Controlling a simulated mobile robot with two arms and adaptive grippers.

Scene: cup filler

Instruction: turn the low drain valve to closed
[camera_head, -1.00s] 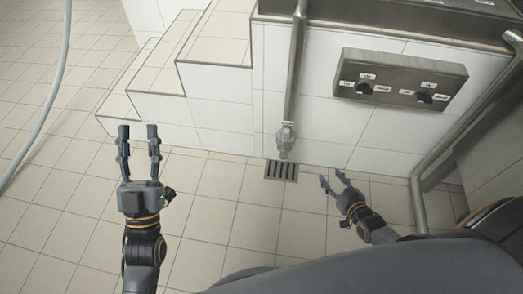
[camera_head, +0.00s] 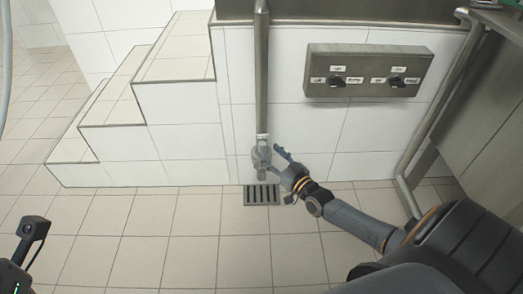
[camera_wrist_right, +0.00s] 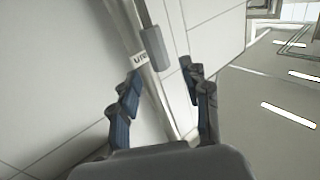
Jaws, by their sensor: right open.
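The low drain valve (camera_head: 259,156) is at the lower end of the vertical steel pipe, just above the floor grate. My right gripper (camera_head: 271,154) is at the valve from the right and partly covers it. In the right wrist view, the open right gripper (camera_wrist_right: 163,82) has one finger on each side of the pipe (camera_wrist_right: 160,85). A grey block (camera_wrist_right: 154,46), perhaps the valve's handle, lies just beyond the fingertips. A pale label with partly readable letters is beside it. I cannot tell whether the fingers touch anything. My left gripper's fingers are out of view.
A floor drain grate (camera_head: 262,195) lies below the valve. A steel panel with two knobs (camera_head: 368,71) is on the tiled wall at upper right. White tiled steps (camera_head: 136,115) rise at left. A bent rail (camera_head: 432,120) stands at right.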

